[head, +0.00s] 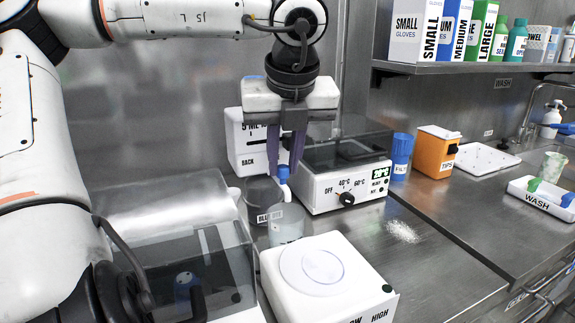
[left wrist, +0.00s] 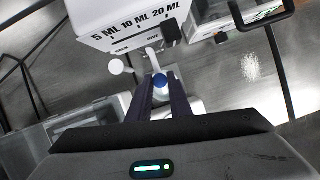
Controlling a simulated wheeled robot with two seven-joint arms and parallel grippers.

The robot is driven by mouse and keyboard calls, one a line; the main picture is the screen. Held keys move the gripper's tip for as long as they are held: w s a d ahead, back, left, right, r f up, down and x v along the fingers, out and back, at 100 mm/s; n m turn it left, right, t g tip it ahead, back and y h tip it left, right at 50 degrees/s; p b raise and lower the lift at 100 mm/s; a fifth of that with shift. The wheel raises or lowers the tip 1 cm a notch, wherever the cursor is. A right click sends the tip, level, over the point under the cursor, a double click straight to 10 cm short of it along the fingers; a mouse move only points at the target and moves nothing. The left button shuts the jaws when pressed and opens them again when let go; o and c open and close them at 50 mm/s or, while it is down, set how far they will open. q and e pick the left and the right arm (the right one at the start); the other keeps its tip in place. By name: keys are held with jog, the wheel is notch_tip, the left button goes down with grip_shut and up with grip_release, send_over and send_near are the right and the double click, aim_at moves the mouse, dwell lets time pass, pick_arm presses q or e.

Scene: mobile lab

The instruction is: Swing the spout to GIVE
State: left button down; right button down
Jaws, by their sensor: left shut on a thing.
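The white dispenser box (head: 246,150) stands at the back middle, with "BACK" showing on its face in the head view. In the left wrist view, the dispenser (left wrist: 140,18) shows 5 ML, 10 ML and 20 ML marks. The small white spout with a blue top (head: 284,174) is in front of it. My left gripper (head: 285,166) points down from above, its dark fingers shut at the spout's blue top. The blue top (left wrist: 160,81) also shows between the fingers in the left wrist view. My right gripper is in neither view.
A dark beaker (head: 262,191) and a clear beaker (head: 287,226) stand just below the spout. A heater box with a dial (head: 347,190) is close on the right. A white plate unit (head: 330,284) is in front. Spilled white powder (head: 402,231) lies on the bench.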

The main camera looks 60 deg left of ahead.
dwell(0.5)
pick_arm(q)
jog(key=c, duration=1.9)
grip_release()
jog(key=shift+w, duration=0.1)
jog(key=shift+r, duration=0.1)
jog(key=p+v, duration=0.1)
jog(key=v, duration=0.9)
jog(key=shift+d+r, duration=0.1)
